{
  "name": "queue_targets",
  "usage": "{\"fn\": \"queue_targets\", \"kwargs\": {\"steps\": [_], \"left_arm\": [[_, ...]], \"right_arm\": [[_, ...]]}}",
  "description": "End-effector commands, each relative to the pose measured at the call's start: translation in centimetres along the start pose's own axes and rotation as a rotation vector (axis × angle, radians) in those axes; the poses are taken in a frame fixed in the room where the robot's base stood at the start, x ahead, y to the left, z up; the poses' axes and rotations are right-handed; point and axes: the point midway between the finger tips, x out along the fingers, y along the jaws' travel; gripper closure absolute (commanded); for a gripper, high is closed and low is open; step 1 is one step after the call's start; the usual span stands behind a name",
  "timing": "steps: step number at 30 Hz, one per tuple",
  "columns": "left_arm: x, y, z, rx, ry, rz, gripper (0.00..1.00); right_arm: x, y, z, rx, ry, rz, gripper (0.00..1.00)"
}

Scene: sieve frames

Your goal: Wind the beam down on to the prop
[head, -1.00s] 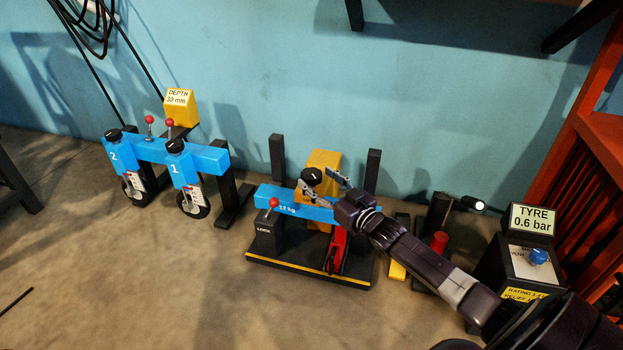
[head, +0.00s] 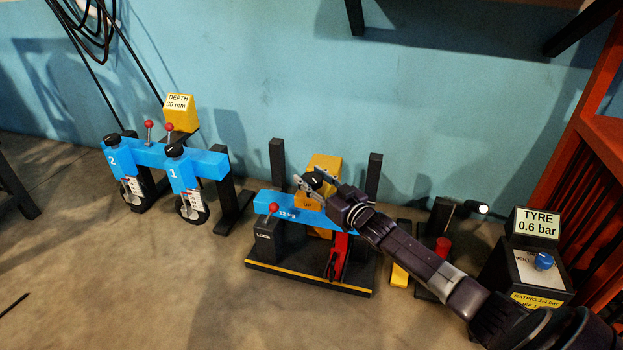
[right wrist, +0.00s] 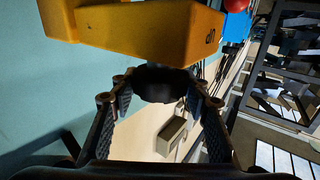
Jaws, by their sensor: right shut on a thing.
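The blue beam (head: 270,206), marked 12 kg, lies across a black stand in the head view, sloping down to the right. A yellow block (head: 325,163) stands at its middle, with a black knob (head: 312,180) with a white mark in front. My right gripper (head: 313,181) is shut on this knob. In the right wrist view the fingers flank the black knob (right wrist: 165,83) below the yellow block (right wrist: 150,30). A red prop (head: 337,258) stands under the beam's right part. My arm covers the beam's right end, and I cannot tell whether beam and prop touch. My left gripper is not in view.
A black post with a red-balled lever (head: 273,208) stands at the beam's left end. A second blue beam (head: 150,155) with two wheels stands further left. A tyre box (head: 535,225) reading 0.6 bar stands at right. The floor in front is clear.

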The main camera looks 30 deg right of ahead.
Motion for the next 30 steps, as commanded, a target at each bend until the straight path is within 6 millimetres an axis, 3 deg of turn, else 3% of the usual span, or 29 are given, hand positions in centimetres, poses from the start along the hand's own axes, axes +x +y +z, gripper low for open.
{"fn": "queue_targets", "kwargs": {"steps": [3,17,30], "left_arm": [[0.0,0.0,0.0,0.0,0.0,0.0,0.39],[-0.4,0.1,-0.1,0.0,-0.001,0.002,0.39],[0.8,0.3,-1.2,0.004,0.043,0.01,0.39]], "right_arm": [[0.0,0.0,0.0,0.0,0.0,0.0,0.82],[0.2,-0.2,-0.1,-0.007,0.006,-0.154,0.82],[0.0,-0.3,-0.1,0.0,0.003,-0.237,0.81]]}}
